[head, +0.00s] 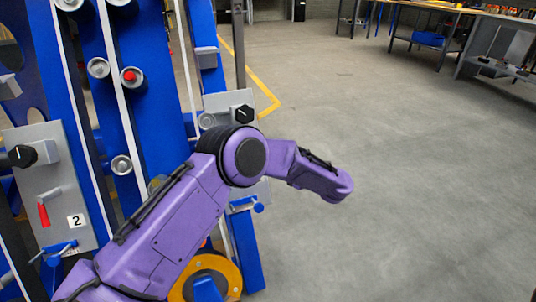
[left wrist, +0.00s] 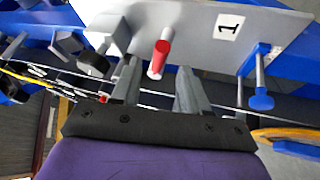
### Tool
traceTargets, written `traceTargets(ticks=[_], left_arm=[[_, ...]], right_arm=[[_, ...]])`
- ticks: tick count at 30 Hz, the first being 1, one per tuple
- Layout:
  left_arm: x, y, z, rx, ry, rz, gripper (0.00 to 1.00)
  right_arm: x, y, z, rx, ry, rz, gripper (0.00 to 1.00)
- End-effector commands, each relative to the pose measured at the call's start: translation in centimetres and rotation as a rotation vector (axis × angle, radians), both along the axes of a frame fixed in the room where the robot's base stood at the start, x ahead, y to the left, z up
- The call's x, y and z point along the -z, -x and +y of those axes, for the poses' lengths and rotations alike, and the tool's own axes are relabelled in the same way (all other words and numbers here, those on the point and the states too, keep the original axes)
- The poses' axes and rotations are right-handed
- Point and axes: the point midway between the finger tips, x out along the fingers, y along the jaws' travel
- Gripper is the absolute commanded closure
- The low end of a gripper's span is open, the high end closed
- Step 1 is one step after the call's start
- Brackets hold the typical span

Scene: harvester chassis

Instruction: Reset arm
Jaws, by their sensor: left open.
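My left gripper (left wrist: 157,82) is open in the left wrist view, its two grey fingers spread toward a grey panel (left wrist: 195,22) marked 1. A red-ended lever (left wrist: 160,58) on that panel shows just beyond the gap between the fingertips. I cannot tell whether a finger touches it. In the head view my purple left arm (head: 180,225) comes in from the lower left and bends in front of panel 1 (head: 215,102). The left gripper cannot be made out there. My right gripper is not in view.
A black knob (left wrist: 92,63) and a blue-ended handle (left wrist: 262,100) flank the red lever. In the head view, panel 2 (head: 70,185) is at the left on the blue chassis (head: 155,70). Open floor (head: 430,190) lies to the right, with workbenches (head: 440,10) behind.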

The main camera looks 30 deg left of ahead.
Motion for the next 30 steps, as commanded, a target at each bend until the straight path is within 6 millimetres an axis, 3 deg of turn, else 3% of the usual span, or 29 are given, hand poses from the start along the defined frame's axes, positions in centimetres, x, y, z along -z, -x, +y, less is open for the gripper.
traceTargets(ticks=[6,20,23,26,28,30], left_arm=[[-0.4,0.6,-2.5,0.001,0.0,0.001,0.56],[-0.4,0.7,-2.5,0.0,0.0,-0.001,0.56],[-0.5,-0.3,-2.9,0.057,-0.002,-0.017,0.56],[2.1,-1.1,-4.1,0.302,-0.077,0.072,0.56],[6.3,0.0,-4.6,0.512,-0.138,0.21,0.56],[10.9,2.5,-4.9,0.698,-0.17,0.37,0.56]], right_arm=[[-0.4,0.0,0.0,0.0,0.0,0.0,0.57],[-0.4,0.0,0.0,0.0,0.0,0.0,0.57],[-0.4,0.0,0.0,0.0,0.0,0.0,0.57],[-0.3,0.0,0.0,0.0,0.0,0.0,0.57],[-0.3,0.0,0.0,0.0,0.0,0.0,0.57],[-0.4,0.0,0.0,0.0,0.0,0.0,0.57]])
